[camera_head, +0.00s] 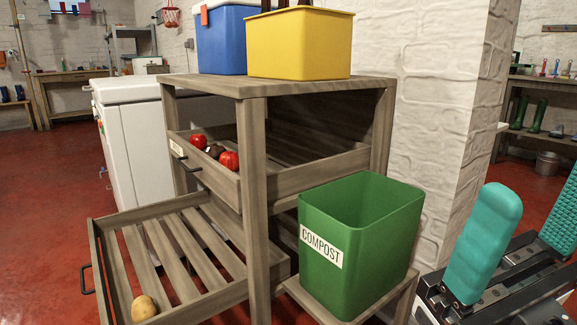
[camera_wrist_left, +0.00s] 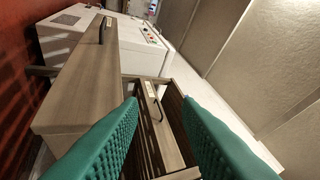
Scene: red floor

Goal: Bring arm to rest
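My right gripper (camera_head: 530,222) is at the lower right of the head view. Its two teal fingers stand wide apart with nothing between them, to the right of the green compost bin (camera_head: 335,267). My left gripper (camera_wrist_left: 160,108) shows only in the left wrist view. Its teal fingers are apart and I see nothing held. Wooden drawer fronts with dark handles lie beyond and between these fingers. Whether the fingers touch the wood I cannot tell.
A wooden rack (camera_head: 255,180) has an upper drawer (camera_head: 310,178) with red produce and a pulled-out lower drawer (camera_head: 190,312) holding a potato (camera_head: 143,308). Blue (camera_head: 222,42) and yellow (camera_head: 298,45) bins stand on top. A white brick pillar (camera_head: 425,100) rises behind.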

